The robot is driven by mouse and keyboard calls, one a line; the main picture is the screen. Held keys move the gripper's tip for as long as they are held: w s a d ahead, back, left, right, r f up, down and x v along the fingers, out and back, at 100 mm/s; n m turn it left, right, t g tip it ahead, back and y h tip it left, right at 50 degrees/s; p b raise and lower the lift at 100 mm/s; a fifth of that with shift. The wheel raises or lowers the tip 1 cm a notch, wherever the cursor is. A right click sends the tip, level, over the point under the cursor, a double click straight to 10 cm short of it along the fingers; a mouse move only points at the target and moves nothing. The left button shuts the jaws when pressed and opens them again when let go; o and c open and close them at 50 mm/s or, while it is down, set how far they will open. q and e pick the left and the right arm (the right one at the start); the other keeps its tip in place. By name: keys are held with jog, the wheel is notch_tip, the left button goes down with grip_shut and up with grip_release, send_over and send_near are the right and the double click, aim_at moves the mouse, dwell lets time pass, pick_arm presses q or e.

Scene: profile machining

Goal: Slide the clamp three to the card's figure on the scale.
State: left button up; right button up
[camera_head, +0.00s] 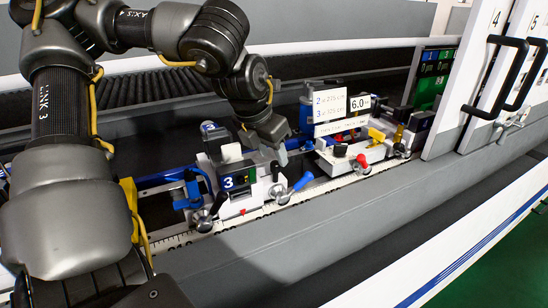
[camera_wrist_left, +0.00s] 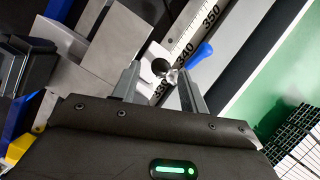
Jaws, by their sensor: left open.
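Clamp three (camera_head: 240,183), a pale block with a dark "3" plate, sits on the rail. The scale (camera_head: 258,212) runs along the rail's front edge. In the left wrist view the scale (camera_wrist_left: 196,30) shows 330, 340 and 350. The white card (camera_head: 329,108) has lines for 2 and 3; the line for 3 seems to read 325, but it is small. My left gripper (camera_head: 272,135) is above the right end of clamp three. Its open fingers (camera_wrist_left: 158,82) straddle the blue-handled lever's metal end; contact is unclear. My right gripper is out of view.
Another white clamp (camera_head: 355,152) with red and black knobs stands to the right on the rail. A "6.0" tag (camera_head: 360,103) is beside the card. White doors (camera_head: 490,75) with black handles stand at the right. The grey front ledge (camera_head: 330,215) is clear.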

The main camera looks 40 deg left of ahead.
pick_arm(q)
jog(key=v, duration=0.8)
jog(key=shift+s+r, duration=0.25)
jog(key=shift+r, duration=0.05)
